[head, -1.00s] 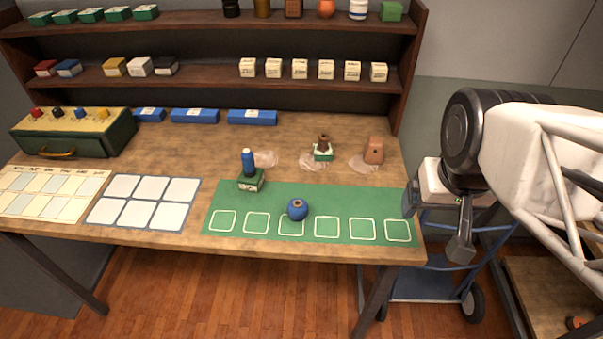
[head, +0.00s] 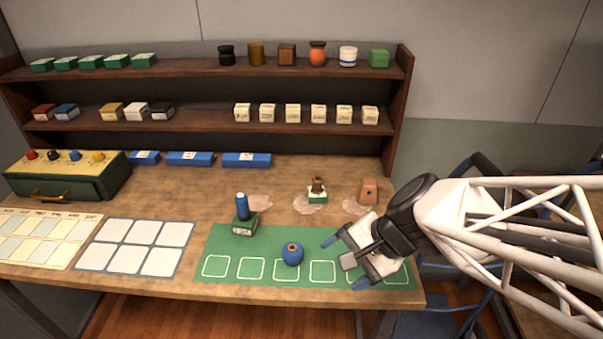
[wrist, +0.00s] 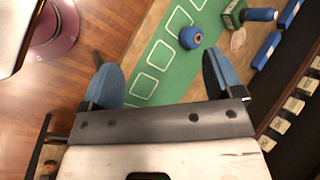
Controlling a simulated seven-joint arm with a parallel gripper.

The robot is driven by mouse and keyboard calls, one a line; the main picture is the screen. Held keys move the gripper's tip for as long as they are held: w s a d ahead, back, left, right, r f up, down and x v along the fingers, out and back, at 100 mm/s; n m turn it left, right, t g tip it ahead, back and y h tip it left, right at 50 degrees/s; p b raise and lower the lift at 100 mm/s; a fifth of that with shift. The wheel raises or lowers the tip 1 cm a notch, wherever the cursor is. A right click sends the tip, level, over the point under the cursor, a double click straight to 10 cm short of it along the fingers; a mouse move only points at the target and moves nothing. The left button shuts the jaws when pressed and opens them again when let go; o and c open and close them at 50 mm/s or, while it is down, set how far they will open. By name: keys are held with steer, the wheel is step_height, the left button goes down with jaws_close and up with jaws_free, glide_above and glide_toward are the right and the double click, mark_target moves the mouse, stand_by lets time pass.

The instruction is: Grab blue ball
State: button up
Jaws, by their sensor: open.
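The blue ball (head: 292,253) has a brown-ringed hole on top and rests on the green mat (head: 222,245), by the row of white-outlined squares. It also shows in the wrist view (wrist: 191,37), beyond the fingers. My gripper (head: 345,262) is open and empty, over the right part of the mat. It is to the right of the ball and apart from it. Its two blue fingers show spread wide in the wrist view (wrist: 160,82).
A blue cylinder (head: 242,206) stands on a green box (head: 244,227) left of the ball. Behind the mat are a dark brown object on a green-white box (head: 317,191) and a terracotta block (head: 368,191). A white-square card (head: 135,246) lies left. Shelves (head: 200,91) stand behind.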

steer(key=w+a+f+m+t+y, duration=0.2)
steer(key=w+a+f+m+y, duration=0.3)
steer(key=m, duration=0.3)
steer(key=m+t+h, duration=0.1)
steer(key=m+t, duration=0.3)
steer(key=m, duration=0.4)
glide_toward(298, 254)
steer(key=x, duration=0.4)
steer(key=shift+s+a+r, duration=0.15)
steer(key=shift+s+a, duration=0.15)
steer(key=shift+w+d+f+m+t, duration=0.15)
steer(key=shift+w+f+m+t, duration=0.15)
steer(key=shift+f+m+t, duration=0.45)
steer(key=shift+r+g, duration=0.15)
steer(key=shift+g, duration=0.2)
steer(key=shift+x, duration=1.3)
steer(key=shift+w, duration=0.1)
steer(key=shift+x, duration=2.55)
steer(key=shift+r, duration=0.1)
steer(key=shift+c, duration=0.3)
